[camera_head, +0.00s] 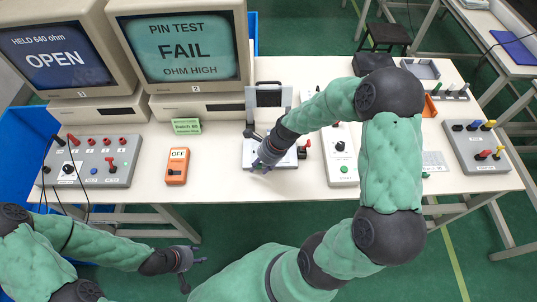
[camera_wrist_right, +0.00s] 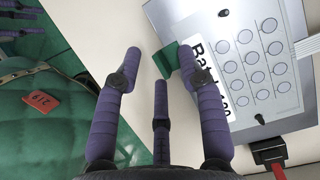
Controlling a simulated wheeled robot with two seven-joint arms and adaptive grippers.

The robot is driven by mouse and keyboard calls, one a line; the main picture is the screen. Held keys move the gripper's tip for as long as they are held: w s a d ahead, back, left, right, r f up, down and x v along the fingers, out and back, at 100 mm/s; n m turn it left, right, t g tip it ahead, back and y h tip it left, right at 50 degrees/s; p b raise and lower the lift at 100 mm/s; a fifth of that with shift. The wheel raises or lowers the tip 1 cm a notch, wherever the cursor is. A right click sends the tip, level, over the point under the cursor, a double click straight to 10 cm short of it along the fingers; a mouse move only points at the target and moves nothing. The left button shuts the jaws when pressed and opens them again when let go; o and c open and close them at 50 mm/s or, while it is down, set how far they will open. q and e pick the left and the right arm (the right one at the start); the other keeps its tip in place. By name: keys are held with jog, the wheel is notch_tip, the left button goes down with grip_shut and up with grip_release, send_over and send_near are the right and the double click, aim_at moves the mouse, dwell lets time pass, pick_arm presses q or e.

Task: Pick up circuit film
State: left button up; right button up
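A pale grey sheet with rings printed on it (camera_wrist_right: 252,62) and a "Batch" label strip lies on the test fixture; it looks like the circuit film. A small green tab (camera_wrist_right: 168,60) sticks out from its left edge. In the head view the fixture (camera_head: 284,153) stands mid-table, its film partly hidden by my right arm. My right gripper (camera_head: 262,164) is at the fixture's left edge. In the right wrist view its purple fingers (camera_wrist_right: 160,58) are spread, with the tab between the tips and no visible grip. My left gripper (camera_head: 192,268) hangs in front of the table, fingers spread and empty.
Two monitors (camera_head: 180,48) stand at the back left, reading "OPEN" and "PIN TEST FAIL".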

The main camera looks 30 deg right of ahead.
grip_shut()
jog(key=shift+r, duration=0.1)
dwell(0.3)
